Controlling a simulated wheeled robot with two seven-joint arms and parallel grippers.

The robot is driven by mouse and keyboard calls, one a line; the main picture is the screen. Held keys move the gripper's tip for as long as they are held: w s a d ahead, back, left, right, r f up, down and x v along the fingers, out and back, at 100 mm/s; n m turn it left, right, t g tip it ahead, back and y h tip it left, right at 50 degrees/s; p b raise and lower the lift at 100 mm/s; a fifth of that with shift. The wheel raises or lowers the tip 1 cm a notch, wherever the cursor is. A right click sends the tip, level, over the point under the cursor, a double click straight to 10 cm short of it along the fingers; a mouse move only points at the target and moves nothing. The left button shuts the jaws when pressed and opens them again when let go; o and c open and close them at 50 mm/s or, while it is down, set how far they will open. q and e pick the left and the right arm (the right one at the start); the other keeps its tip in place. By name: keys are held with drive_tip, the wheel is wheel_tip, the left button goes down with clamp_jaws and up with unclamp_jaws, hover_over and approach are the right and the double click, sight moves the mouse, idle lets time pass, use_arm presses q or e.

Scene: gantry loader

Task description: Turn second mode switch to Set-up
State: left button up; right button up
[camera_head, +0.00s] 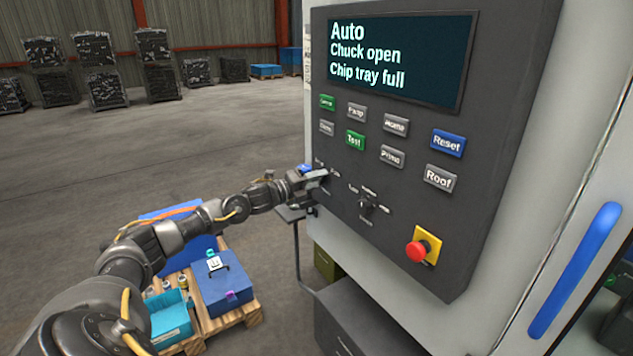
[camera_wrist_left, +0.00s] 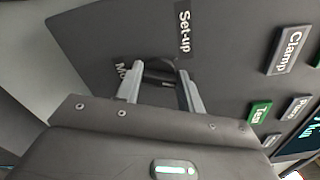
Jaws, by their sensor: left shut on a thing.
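My left gripper (camera_head: 322,181) is at the left rotary switch on the dark control panel (camera_head: 480,215) and hides most of that switch in the head view. In the left wrist view the two fingers of my left gripper (camera_wrist_left: 161,73) are shut on the dark switch knob (camera_wrist_left: 160,80), one on each side. A "Set-up" label (camera_wrist_left: 183,31) shows beyond the knob, and a partly covered label starting "Mo" (camera_wrist_left: 122,73) is beside the left finger. A second rotary switch (camera_head: 366,207) stands free to the right. The display (camera_head: 400,62) reads Auto, Chuck open, Chip tray full.
Several push buttons sit above the switches, including a blue Reset (camera_head: 448,143). A red emergency stop (camera_head: 416,251) is at lower right, and a blue handle (camera_head: 575,270) is further right. A pallet (camera_head: 245,317) with blue boxes stands below my left arm.

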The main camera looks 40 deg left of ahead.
use_arm(q)
drive_tip(key=shift+f+n+p, duration=0.15)
drive_tip(key=shift+n+p, duration=0.15)
drive_tip(key=shift+n, duration=2.35)
drive_tip(key=shift+f+n+p, duration=0.1)
drive_tip(key=shift+n+p, duration=0.2)
drive_tip(key=shift+n, duration=2.35)
drive_tip(key=o, duration=1)
drive_tip(key=shift+s, duration=0.1)
